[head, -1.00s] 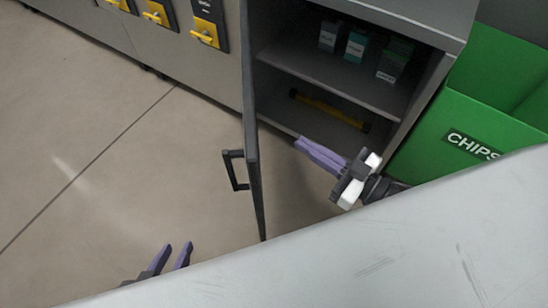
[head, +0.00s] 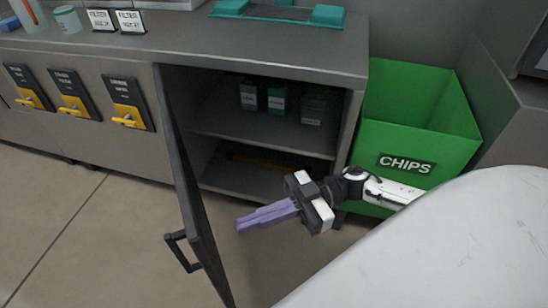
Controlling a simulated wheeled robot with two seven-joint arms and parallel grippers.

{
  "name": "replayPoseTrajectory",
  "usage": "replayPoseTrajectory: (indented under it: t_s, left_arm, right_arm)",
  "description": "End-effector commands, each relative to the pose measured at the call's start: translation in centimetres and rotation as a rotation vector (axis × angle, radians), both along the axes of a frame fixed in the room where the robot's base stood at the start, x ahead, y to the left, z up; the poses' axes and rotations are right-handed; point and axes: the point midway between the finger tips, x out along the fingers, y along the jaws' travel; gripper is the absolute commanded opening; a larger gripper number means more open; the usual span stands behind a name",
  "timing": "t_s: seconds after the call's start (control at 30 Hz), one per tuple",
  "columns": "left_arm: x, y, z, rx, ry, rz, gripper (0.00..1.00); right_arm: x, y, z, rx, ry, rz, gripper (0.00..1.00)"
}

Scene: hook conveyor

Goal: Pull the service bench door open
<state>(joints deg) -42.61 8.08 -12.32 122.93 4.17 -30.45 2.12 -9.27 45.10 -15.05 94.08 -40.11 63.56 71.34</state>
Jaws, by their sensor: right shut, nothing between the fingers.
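The service bench (head: 110,50) stands across the view with its door (head: 190,185) swung open toward me, hinged on the left side of the cabinet opening. The door's black handle (head: 180,252) is on its outer face, to the left. My right gripper (head: 238,226) is shut and empty, its purple fingers pointing left in front of the open cabinet, on the inner side of the door. A gap shows between the fingertips and the door. My left gripper is out of the picture.
Inside the cabinet are small boxes (head: 277,99) on a shelf (head: 240,139) and a yellow item below, partly hidden by my gripper. A green CHIPS bin (head: 405,135) stands to the right. Yellow-handled switches (head: 127,118) line the bench front. Floor (head: 90,235) at left is clear.

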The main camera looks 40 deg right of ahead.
Motion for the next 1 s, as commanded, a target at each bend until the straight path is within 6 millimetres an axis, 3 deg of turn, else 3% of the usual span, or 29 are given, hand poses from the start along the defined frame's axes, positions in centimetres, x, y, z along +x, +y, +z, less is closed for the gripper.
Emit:
replayPoseTrajectory:
  t_s: [0.1,0.3,0.8,1.0]
  left_arm:
    - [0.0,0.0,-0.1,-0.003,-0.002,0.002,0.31]
    - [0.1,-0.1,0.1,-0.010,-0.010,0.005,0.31]
    - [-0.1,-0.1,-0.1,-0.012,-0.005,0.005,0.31]
    - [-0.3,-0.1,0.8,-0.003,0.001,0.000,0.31]
  right_arm:
    - [0.6,2.4,0.0,0.004,-0.003,0.000,0.00]
    - [1.2,5.0,-0.1,0.002,0.000,0.000,0.00]
    - [1.4,5.8,0.0,0.001,0.001,-0.002,0.00]
    - [1.3,6.6,0.4,0.003,0.002,-0.042,0.00]
